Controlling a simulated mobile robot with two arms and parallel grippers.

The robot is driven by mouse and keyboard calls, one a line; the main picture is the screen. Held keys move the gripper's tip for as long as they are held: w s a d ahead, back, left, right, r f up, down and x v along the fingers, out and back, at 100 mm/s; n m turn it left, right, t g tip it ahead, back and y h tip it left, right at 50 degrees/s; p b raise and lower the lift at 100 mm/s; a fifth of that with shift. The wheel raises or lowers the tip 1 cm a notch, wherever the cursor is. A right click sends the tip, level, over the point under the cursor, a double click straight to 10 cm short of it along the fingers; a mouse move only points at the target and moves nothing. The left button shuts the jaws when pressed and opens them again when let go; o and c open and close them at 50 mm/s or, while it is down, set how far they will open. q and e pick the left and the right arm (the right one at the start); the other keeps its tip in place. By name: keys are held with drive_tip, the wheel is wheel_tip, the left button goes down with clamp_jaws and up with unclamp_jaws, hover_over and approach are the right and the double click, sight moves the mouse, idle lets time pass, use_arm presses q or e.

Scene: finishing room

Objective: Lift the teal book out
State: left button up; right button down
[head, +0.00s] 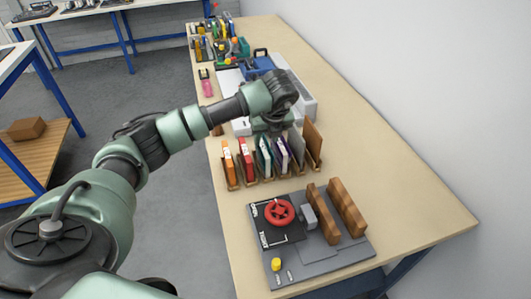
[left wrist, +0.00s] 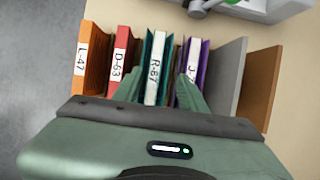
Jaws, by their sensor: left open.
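The teal book (head: 264,161) stands in a wooden rack between a red book and a purple book. In the left wrist view the teal book (left wrist: 158,66) carries a white spine label reading R-67. My left gripper (left wrist: 159,82) is open, with one green finger on each side of the teal book in that view. I cannot tell whether the fingers touch it. In the head view my left gripper (head: 272,124) hangs over the far side of the rack, its fingertips hard to make out. My right gripper is not in view.
The orange book (left wrist: 92,60), red book (left wrist: 121,60) and purple book (left wrist: 196,62) stand close by, with grey (left wrist: 228,72) and brown (left wrist: 260,85) panels to the right. A fixture board (head: 330,262) with a red handwheel (head: 279,212) lies in front. The bench's right side is clear.

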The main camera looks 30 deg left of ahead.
sight(263, 146)
use_arm(q)
drive_tip(key=shift+w+a+f, duration=0.1)
drive_tip(key=shift+a+f, duration=0.05)
drive_tip(key=shift+f, duration=0.4)
drive_tip(key=shift+a+f+p, duration=0.2)
drive_tip(key=shift+f+p, duration=0.05)
drive_tip(key=shift+p, duration=0.25)
drive_tip(key=x, duration=0.1)
drive_tip(key=p+x, duration=0.1)
drive_tip(key=x, duration=0.2)
drive_tip(key=shift+s+f+p, duration=0.15)
drive_tip(key=shift+s+p, duration=0.15)
drive_tip(key=shift+p, duration=0.05)
drive_tip(key=shift+w+a+f, duration=0.1)
drive_tip(key=shift+f, duration=0.05)
drive_tip(key=shift+f+b, duration=0.1)
drive_tip(key=shift+b, duration=0.2)
clamp_jaws()
